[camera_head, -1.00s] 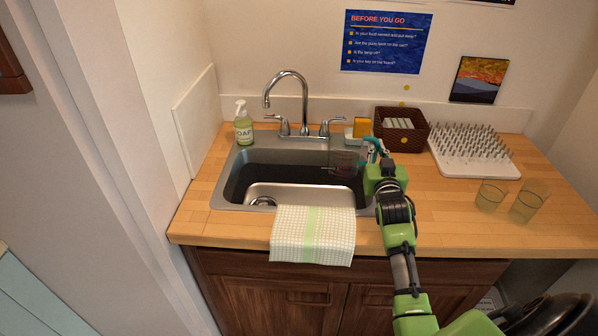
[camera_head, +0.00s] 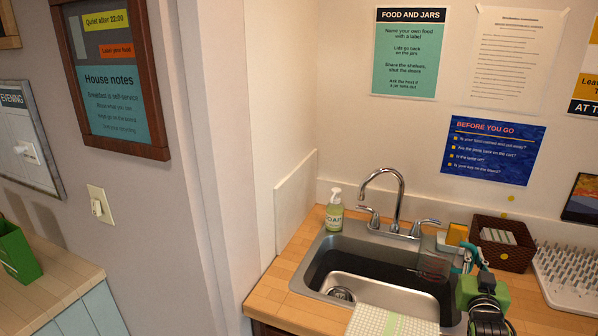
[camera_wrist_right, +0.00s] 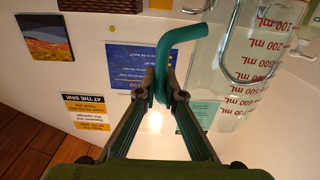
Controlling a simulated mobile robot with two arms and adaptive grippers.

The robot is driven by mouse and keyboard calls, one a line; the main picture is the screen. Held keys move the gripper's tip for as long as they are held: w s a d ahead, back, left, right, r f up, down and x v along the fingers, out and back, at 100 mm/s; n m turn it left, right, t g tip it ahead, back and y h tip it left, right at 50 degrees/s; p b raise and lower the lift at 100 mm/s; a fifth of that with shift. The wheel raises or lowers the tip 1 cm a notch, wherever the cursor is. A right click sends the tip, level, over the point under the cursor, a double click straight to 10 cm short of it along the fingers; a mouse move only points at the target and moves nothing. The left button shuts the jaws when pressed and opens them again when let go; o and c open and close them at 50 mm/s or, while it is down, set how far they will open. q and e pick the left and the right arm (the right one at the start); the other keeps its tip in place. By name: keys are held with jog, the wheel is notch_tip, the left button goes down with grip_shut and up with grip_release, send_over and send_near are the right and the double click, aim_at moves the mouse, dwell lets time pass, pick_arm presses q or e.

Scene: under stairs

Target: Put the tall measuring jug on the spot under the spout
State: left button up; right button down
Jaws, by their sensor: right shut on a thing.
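The clear tall measuring jug (camera_head: 433,266) with red markings is over the right side of the sink (camera_head: 330,291). My right gripper (camera_head: 469,262) is to the right of the jug. In the right wrist view, my right gripper (camera_wrist_right: 163,97) is shut on the jug's teal handle, and the jug's clear wall (camera_wrist_right: 235,75) shows red millilitre marks. The chrome spout (camera_head: 385,173) arches over the sink, to the left of the jug. I cannot make out a marked spot below it. My left gripper is out of view.
A soap bottle (camera_head: 334,212) stands left of the tap. A brown basket (camera_head: 505,243), a yellow sponge (camera_head: 457,234) and a white drying rack (camera_head: 570,285) are on the right of the counter. A checked towel (camera_head: 385,322) hangs over the sink's front.

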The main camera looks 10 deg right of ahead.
jog(key=s+a+f+n+t+y+b, duration=0.1)
jog(key=s+a+f+n+y, duration=0.3)
jog(key=a, duration=1)
jog(key=s+a+r+n+t+y+b, duration=0.1)
jog(key=s+a+y+b, duration=0.15)
jog(key=s+a, duration=0.7)
jog(key=s+a+r+n+y, duration=0.1)
jog(key=s+a+r+y, duration=0.15)
jog(key=a, duration=0.95)
jog(key=s+f, duration=0.3)
jog(key=s, duration=0.5)
